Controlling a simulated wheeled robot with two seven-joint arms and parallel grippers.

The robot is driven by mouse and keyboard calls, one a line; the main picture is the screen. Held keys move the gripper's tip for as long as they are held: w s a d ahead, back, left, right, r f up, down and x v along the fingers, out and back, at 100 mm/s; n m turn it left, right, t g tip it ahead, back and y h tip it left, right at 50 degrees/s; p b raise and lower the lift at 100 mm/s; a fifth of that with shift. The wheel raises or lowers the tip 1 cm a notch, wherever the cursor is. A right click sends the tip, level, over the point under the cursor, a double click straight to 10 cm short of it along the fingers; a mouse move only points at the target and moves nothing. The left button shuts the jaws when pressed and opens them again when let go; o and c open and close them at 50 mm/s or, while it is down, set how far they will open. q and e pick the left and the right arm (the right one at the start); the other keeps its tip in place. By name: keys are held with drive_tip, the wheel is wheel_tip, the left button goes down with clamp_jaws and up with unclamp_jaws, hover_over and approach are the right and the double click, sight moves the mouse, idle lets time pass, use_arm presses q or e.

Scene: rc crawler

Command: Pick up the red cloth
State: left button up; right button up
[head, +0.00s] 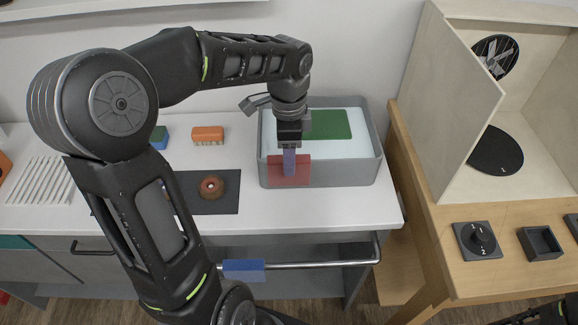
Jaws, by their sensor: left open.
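The red cloth (302,176) hangs over the front rim of the grey basin (345,177). My left gripper (290,162) is above and at the cloth, pointing down, its finger overlapping the cloth's upper middle. It is open; I cannot tell whether the rim and cloth lie between its fingers. The finger hides part of the cloth. My right gripper is not clearly in view; only a dark arm part shows at the bottom right corner.
A green cloth (330,125) lies at the back of the basin. A blue cloth (243,268) hangs on the front rail (315,264). A brush (208,134), a dark mat (222,205) with a brown ring-shaped object (211,187), and a white rack (40,181) are left. A wooden cabinet (450,80) stands right.

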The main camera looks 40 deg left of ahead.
sight(302, 176)
use_arm(q)
wheel_tip(302, 176, down, 4)
drive_tip(key=shift+r, duration=0.15)
drive_tip(key=shift+c, duration=0.3)
clamp_jaws()
idle(0.6)
